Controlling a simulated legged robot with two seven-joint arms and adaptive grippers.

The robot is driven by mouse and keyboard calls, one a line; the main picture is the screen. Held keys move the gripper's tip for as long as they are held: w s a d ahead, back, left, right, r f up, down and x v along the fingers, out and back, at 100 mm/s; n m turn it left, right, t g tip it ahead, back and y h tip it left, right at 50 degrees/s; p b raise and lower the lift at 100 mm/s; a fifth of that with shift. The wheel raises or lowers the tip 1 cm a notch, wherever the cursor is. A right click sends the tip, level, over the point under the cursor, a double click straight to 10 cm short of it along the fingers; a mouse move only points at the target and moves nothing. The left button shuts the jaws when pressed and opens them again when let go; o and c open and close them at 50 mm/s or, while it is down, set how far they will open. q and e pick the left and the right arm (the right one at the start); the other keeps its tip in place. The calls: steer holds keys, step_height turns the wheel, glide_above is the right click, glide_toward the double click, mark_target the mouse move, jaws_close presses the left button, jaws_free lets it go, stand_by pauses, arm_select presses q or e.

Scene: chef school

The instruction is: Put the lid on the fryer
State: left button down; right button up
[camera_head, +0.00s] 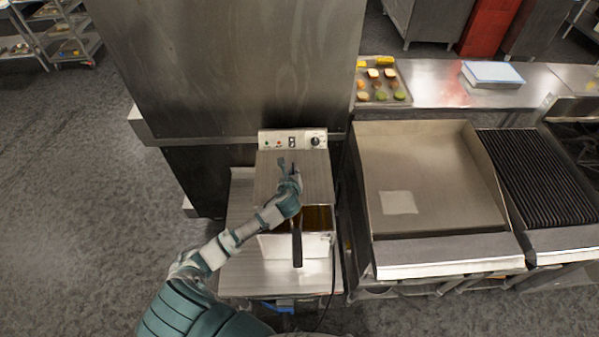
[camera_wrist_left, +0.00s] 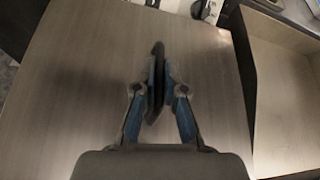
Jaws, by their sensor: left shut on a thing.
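The fryer (camera_head: 316,245) stands on a steel table, with its control panel (camera_head: 292,140) at the back. The flat steel lid (camera_head: 318,181) lies over the back part of the fryer's top, and the front part shows open with brownish oil inside. A basket's dark handle (camera_head: 297,243) sticks out over the front. My left gripper (camera_head: 287,165) is over the lid, shut on the lid's dark handle (camera_wrist_left: 157,75). The lid's surface (camera_wrist_left: 75,75) fills much of the left wrist view. My right gripper does not show.
A griddle (camera_head: 425,180) and a ribbed grill (camera_head: 545,175) stand to the right. A tray of food pieces (camera_head: 382,82) is on the counter behind. A tall steel cabinet (camera_head: 230,65) rises behind the fryer. Bare table (camera_head: 245,278) lies left and in front.

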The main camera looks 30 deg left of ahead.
arm_select(q)
step_height(320, 180, down, 3)
steer(key=shift+a+r, duration=0.15)
steer(key=shift+r, duration=0.05)
steer(key=f+b, duration=0.2)
steer(key=d+f+b, duration=0.1)
steer(key=f+b, duration=0.1)
steer(key=b, duration=0.1)
steer(key=shift+f, duration=0.35)
steer(key=c, duration=1.2)
jaws_free()
steer(key=shift+a, duration=0.15)
steer(key=v, duration=1.1)
steer(key=shift+s, duration=0.4)
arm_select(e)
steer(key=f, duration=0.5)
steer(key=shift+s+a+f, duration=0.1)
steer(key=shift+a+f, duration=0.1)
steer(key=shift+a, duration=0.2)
